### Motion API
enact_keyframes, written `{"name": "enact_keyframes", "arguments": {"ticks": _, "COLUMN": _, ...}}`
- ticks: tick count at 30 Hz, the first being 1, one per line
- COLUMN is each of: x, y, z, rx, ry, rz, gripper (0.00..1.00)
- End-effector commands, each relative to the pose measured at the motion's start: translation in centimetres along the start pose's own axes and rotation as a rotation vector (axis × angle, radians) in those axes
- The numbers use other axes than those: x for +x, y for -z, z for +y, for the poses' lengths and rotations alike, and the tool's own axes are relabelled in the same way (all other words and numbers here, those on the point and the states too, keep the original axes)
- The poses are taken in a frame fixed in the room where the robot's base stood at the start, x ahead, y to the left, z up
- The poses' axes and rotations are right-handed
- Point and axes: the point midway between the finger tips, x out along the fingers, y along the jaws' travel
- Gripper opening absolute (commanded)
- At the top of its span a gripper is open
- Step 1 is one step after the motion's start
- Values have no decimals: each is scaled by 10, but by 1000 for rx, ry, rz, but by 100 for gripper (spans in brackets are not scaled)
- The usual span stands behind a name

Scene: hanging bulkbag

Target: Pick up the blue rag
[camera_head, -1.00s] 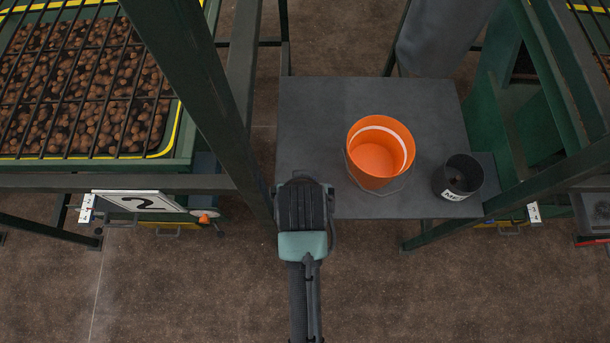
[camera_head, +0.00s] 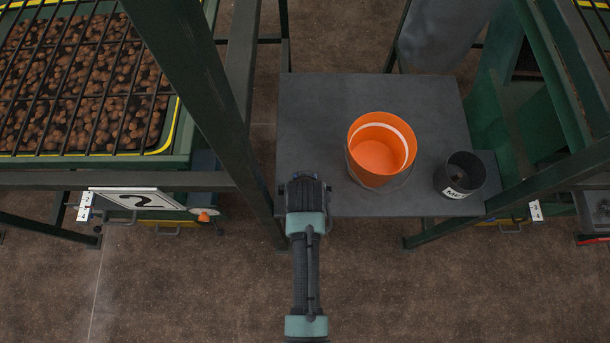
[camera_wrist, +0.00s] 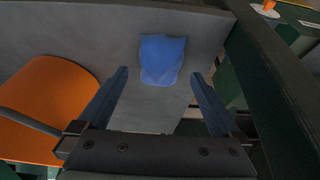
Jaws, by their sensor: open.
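The blue rag (camera_wrist: 162,60) lies crumpled on the grey table (camera_wrist: 95,35) in the wrist view. My gripper (camera_wrist: 160,76) is open and empty, with one finger on each side of the rag's lower part in the picture. The fingers look apart from the rag; their height above the table is hard to judge. In the head view my gripper (camera_head: 305,184) is over the left front part of the table (camera_head: 310,110). The rag does not show there, probably hidden by my wrist.
An orange bucket (camera_head: 377,155) stands on the table right of my gripper; it shows at left in the wrist view (camera_wrist: 45,85). A black labelled pot (camera_head: 461,174) stands farther right. A dark green post (camera_head: 205,90) rises close to the left. The table's back is clear.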

Motion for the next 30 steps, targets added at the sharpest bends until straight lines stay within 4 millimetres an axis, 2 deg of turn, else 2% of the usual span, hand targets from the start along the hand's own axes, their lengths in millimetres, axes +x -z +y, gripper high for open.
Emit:
{"name": "enact_keyframes", "arguments": {"ticks": 4, "x": 15, "y": 0, "z": 0, "rx": -1, "ry": 0, "rz": 0, "gripper": 100}}
{"name": "enact_keyframes", "arguments": {"ticks": 13, "x": 18, "y": 0, "z": 0, "rx": -1, "ry": 0, "rz": 1, "gripper": 100}}
{"name": "enact_keyframes", "arguments": {"ticks": 14, "x": 18, "y": 0, "z": 0, "rx": -1, "ry": 0, "rz": 1, "gripper": 96}}
{"name": "enact_keyframes", "arguments": {"ticks": 28, "x": 18, "y": 0, "z": 0, "rx": -1, "ry": 0, "rz": 1, "gripper": 12}}
{"name": "enact_keyframes", "arguments": {"ticks": 30, "x": 18, "y": 0, "z": 0, "rx": -1, "ry": 0, "rz": 1, "gripper": 12}}
